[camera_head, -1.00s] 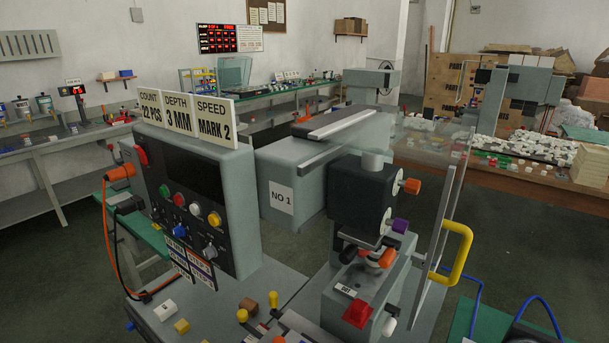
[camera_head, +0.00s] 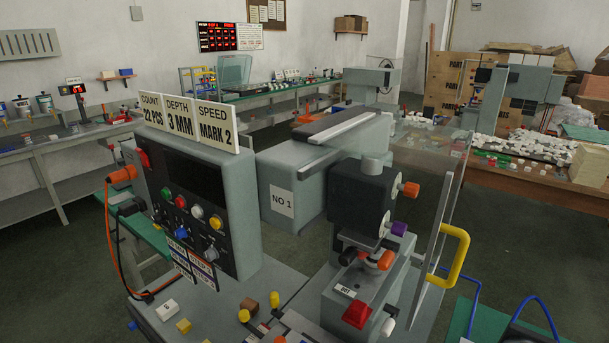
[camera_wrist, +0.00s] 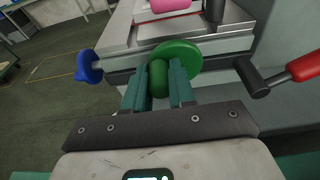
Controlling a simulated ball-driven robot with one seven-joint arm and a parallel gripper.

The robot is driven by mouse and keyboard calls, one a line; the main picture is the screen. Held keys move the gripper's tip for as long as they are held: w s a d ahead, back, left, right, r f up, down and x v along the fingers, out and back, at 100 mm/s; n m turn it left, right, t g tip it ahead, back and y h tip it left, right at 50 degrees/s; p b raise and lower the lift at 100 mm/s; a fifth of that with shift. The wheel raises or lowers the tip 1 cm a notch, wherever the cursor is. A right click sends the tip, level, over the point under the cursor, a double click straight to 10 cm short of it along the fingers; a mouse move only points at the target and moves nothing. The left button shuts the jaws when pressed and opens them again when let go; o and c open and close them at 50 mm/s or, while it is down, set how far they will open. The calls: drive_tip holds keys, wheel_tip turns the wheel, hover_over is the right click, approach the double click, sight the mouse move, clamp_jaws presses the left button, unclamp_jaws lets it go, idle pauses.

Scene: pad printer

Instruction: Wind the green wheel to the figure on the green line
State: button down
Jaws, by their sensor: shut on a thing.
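The green wheel (camera_wrist: 186,56) shows in the wrist view, mounted on the side of a grey machine part. My gripper (camera_wrist: 159,84) has its two fingers on either side of the wheel's rounded green grip and is shut on it. The fingers hide part of the wheel. No scale or figure on the wheel can be read. The head view shows neither the wheel nor my gripper. There, a sign (camera_head: 187,124) reads COUNT 22 PCS, DEPTH 3 MM, SPEED MARK 2. I cannot make out a green line on it.
In the wrist view, a blue knob (camera_wrist: 89,67) is left of the wheel and a red-handled lever (camera_wrist: 290,72) is right. A pink object (camera_wrist: 170,5) lies above. In the head view, a control panel (camera_head: 190,195) stands left of the printing head (camera_head: 362,195), beside a yellow-handled clear guard (camera_head: 455,255).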

drive_tip(key=shift+s+a+f, duration=0.15)
drive_tip(key=shift+s+f, duration=0.05)
drive_tip(key=shift+f, duration=0.4)
drive_tip(key=shift+w+f, duration=0.15)
drive_tip(key=shift+f, duration=0.25)
drive_tip(key=c, duration=1)
unclamp_jaws()
drive_tip(key=shift+f+p+v, duration=0.25)
drive_tip(key=shift+p+v, duration=0.05)
drive_tip(key=shift+v, duration=0.85)
drive_tip(key=shift+f+p+v, duration=0.2)
drive_tip(key=shift+p+v, duration=0.1)
drive_tip(key=shift+v, duration=0.9)
drive_tip(key=shift+f+p+v, duration=0.25)
drive_tip(key=shift+p+v, duration=0.05)
drive_tip(key=shift+v, duration=0.85)
